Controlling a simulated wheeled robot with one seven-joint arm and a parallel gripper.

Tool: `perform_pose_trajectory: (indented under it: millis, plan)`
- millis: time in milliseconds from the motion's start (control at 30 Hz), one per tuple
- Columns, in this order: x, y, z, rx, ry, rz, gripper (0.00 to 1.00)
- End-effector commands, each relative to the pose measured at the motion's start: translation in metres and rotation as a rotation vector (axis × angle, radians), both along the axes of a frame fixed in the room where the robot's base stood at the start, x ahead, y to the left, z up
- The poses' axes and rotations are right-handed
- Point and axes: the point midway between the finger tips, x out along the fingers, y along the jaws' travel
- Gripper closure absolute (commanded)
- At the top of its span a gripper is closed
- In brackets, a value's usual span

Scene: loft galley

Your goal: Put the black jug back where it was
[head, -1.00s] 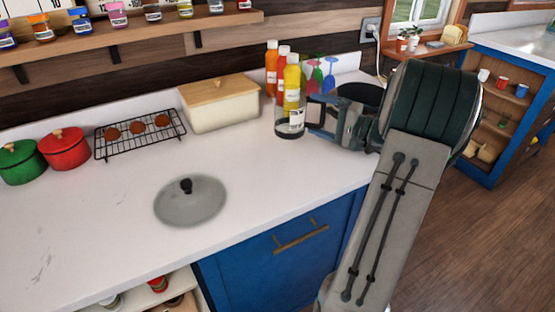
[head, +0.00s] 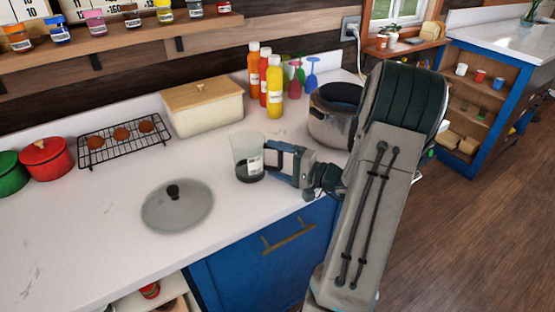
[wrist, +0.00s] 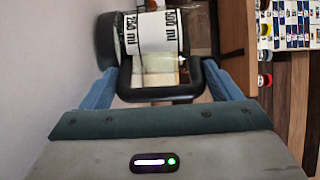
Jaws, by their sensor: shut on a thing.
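The jug (head: 248,158) is clear-walled with a dark bottom, a black handle and a white label. In the head view it is over the counter, between the glass lid and the steel pot; I cannot tell whether its base touches the counter. My gripper (head: 273,158) reaches it from the right and is shut on its handle. In the wrist view the black handle (wrist: 160,95) sits between the blue fingers, with the jug's "500 ml" label (wrist: 155,33) beyond. The jug looks upright in the head view.
A glass lid (head: 177,206) lies left of the jug. A steel pot (head: 330,128) stands to the right behind my gripper. Sauce bottles (head: 274,90), coloured glasses (head: 312,75), a cream bread box (head: 206,112) and a rack (head: 124,142) stand behind. White counter is clear around the lid.

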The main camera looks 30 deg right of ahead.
Motion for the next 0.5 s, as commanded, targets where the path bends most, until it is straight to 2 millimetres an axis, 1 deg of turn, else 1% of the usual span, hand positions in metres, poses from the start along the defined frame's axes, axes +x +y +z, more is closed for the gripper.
perform_pose_trajectory:
  millis: [233, 367, 400, 433, 467, 500]
  plan:
    - [0.0001, -0.0002, -0.0003, -0.001, -0.001, 0.0, 0.65]
    - [0.0001, -0.0002, -0.0041, -0.001, -0.001, 0.0, 0.65]
    - [0.0001, -0.0002, -0.0041, -0.001, -0.001, 0.0, 0.13]
    - [0.0001, -0.0002, -0.0031, -0.001, -0.001, 0.0, 0.05]
    - [0.0001, -0.0002, -0.0029, -0.001, -0.001, 0.0, 0.0]
    - [0.0001, -0.0002, -0.0029, -0.001, -0.001, 0.0, 0.0]
